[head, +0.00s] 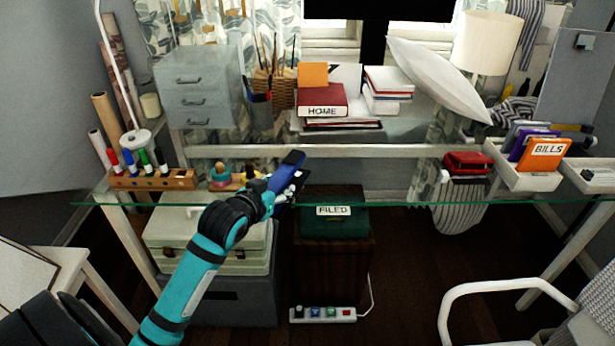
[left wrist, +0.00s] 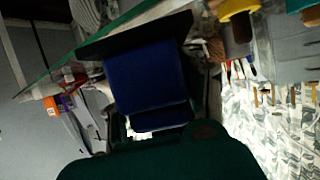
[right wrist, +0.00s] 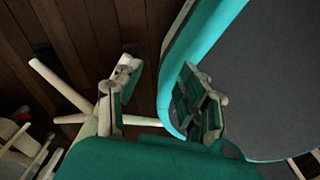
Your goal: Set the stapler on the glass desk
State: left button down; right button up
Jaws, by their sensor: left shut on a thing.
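The glass desk (head: 420,203) spans the head view, with a green front edge and a see-through top. My left gripper (head: 284,184) is at the desk's front edge, left of the middle, shut on the blue stapler (head: 291,160). The stapler also shows as a dark blue block in the left wrist view (left wrist: 145,75), partly hidden by the gripper. I cannot tell whether it touches the glass. My right gripper (right wrist: 160,98) is open and empty in the right wrist view, above the dark wood floor; it is outside the head view.
A wooden marker rack (head: 152,180) and colourful small toys (head: 222,177) stand left of the stapler. White trays (head: 524,178) with the orange BILLS box (head: 545,154) and a red item (head: 468,161) are at the right. The glass between is mostly clear. A green FILED box (head: 334,222) sits below.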

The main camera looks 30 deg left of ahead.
pick_arm(q)
jog(key=w+a, duration=0.2)
jog(key=w, duration=0.2)
jog(key=w+a, duration=0.2)
jog(key=w, duration=0.3)
jog(key=w+a+f, duration=0.1)
jog(key=w+a, duration=0.2)
jog(key=w, duration=0.2)
jog(key=shift+w+f, duration=0.1)
jog(key=shift+f, duration=1.65)
jog(key=c, duration=1.1)
grip_release()
jog(key=shift+d+f, duration=0.1)
jog(key=shift+f, duration=0.2)
jog(key=o, duration=0.4)
jog(key=shift+r, duration=0.1)
jog(key=shift+s, duration=0.2)
jog(key=v, duration=1.2)
jog(key=shift+p, duration=0.3)
jog(key=shift+w, duration=0.1)
